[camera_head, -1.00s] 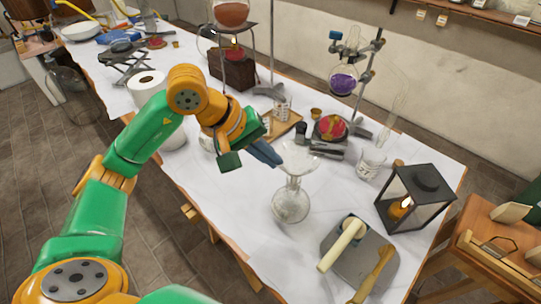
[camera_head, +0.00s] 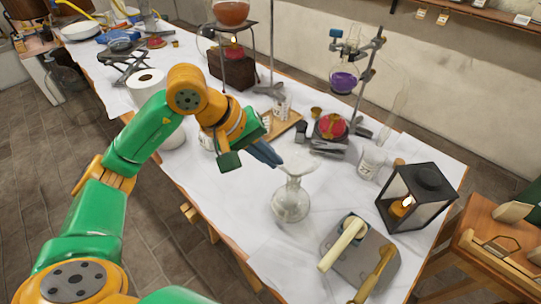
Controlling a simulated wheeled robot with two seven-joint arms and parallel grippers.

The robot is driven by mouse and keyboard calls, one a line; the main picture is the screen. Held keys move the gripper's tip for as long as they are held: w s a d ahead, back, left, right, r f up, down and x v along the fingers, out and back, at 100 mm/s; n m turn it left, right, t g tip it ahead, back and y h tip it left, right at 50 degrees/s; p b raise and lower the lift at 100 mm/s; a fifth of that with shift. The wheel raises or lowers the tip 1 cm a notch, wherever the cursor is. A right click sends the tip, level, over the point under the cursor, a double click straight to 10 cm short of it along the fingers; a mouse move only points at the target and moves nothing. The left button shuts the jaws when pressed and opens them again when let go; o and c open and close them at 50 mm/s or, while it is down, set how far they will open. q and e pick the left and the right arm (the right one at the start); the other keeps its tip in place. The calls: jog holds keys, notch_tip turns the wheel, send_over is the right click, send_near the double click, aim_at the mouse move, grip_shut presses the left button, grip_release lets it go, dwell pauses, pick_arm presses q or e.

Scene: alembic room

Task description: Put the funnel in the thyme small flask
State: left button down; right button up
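A clear glass funnel (camera_head: 298,163) shows as a pale, see-through cone at the mouth of a round clear small flask (camera_head: 290,204). Its stem seems to sit in the flask's neck. The flask stands upright near the table's front edge; I cannot read a label on it. My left gripper (camera_head: 250,158) is just left of the funnel, with its green and dark blue finger parts spread apart. The dark blue fingertip is close to the funnel's rim; I cannot tell if they touch. No object shows between the fingers. My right gripper is not in view.
A black lantern (camera_head: 424,198) with a lit candle stands right of the flask. A grey board (camera_head: 352,267) with a pale roller and a wooden-handled tool lies in front.

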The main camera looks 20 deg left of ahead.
pick_arm(q)
jog(key=shift+f+b, duration=0.55)
jog(key=shift+b, duration=0.2)
dwell(1.0)
jog(key=c, duration=1)
grip_release()
jog(key=shift+r, duration=0.15)
notch_tip(320, 180, up, 7)
jog(key=p, duration=0.5)
